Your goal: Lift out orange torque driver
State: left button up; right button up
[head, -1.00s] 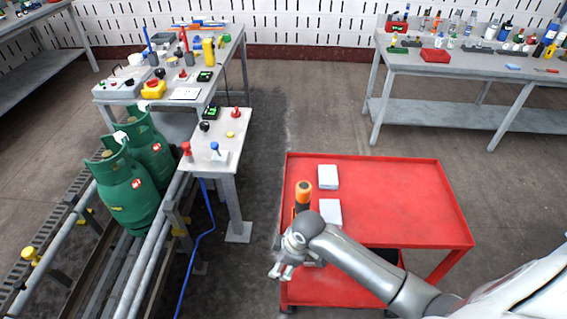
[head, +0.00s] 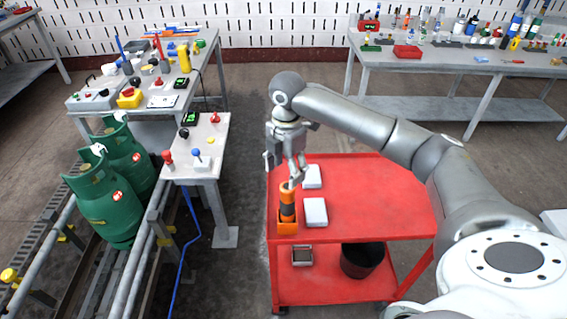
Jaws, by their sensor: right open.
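The orange torque driver (head: 287,204), with an orange and dark body, stands upright in an orange holder (head: 287,227) at the front left corner of the red cart. My right gripper (head: 284,173) is open and points down just above the driver's top. One finger appears close to the top; I cannot tell whether it touches. Nothing shows between the fingers. My left gripper is not in view.
Two white boxes (head: 315,212) lie beside the holder on the red cart (head: 385,205). A black bin (head: 362,259) and a small metal box (head: 302,255) sit on the lower shelf. The cart's right side is clear. Green gas cylinders (head: 108,204) stand on the conveyor at left.

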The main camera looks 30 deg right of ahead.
aim_at(288, 192)
jog(key=shift+s+d+r, duration=0.1)
jog(key=shift+d+r, duration=0.3)
jog(key=shift+r, duration=0.25)
notch_tip(288, 192, down, 11)
jog(key=shift+r+p, duration=0.15)
jog(key=shift+p, duration=0.9)
grip_shut()
jog(key=c, duration=0.6)
grip_release()
jog(key=shift+c, duration=0.2)
jog(key=c, duration=0.6)
jog(key=shift+o, duration=0.2)
jog(key=shift+r+p, duration=3.9)
jog(key=shift+p, duration=0.2)
